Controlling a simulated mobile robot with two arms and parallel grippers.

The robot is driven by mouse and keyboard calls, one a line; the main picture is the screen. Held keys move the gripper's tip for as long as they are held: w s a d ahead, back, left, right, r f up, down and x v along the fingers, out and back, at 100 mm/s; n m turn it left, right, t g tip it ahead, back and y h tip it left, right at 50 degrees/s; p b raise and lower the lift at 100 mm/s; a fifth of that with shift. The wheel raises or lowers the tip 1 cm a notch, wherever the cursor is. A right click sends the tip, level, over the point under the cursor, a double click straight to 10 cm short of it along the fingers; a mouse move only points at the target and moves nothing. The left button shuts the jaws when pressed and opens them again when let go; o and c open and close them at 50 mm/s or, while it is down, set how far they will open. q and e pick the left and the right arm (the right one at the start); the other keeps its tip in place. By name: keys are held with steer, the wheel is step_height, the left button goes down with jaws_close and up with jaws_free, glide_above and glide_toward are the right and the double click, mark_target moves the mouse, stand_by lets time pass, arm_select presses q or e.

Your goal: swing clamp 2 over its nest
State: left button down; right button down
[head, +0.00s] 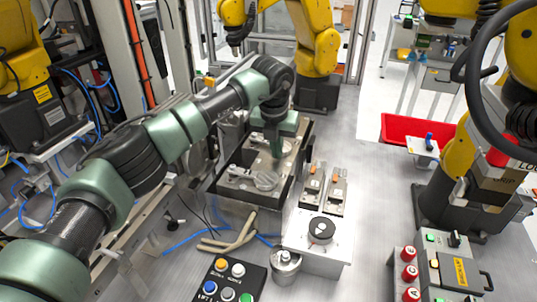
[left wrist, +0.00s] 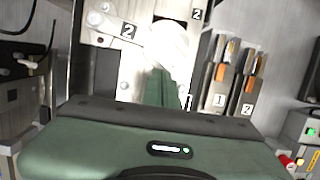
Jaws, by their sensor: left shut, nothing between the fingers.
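The dark fixture box (head: 222,186) holds two nests, one nearer and one farther from me. My left gripper (head: 277,150) points down over the far nest, its green fingers closed together and empty. In the left wrist view the shut fingers (left wrist: 165,88) reach toward a pale round piece (left wrist: 168,42) in the nest marked 2; I cannot tell whether they touch it. Clamp 2 (left wrist: 104,22), a pale metal arm with a bolt, lies left of that piece, beside a "2" label. In the head view the gripper partly hides this area. My right gripper is not in view.
Right of the fixture stand two switch-like units marked 1 (left wrist: 218,100) and 2 (left wrist: 246,106). A metal block with a round black top (head: 321,230), a button panel (head: 229,280) and a red bin (head: 400,130) are nearby. Yellow robot arms (head: 316,40) stand around the table.

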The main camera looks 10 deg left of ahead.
arm_select(q)
steer(key=shift+w+d+f+n, duration=0.1)
steer(key=shift+w+d+n, duration=0.1)
steer(key=shift+w+n, duration=0.1)
steer(key=shift+w+d, duration=0.3)
steer(key=shift+w, duration=0.1)
steer(key=shift+b, duration=0.3)
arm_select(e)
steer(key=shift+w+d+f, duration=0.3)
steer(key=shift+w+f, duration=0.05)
arm_select(q)
steer(key=shift+w+r, duration=0.1)
steer(key=shift+r, duration=0.15)
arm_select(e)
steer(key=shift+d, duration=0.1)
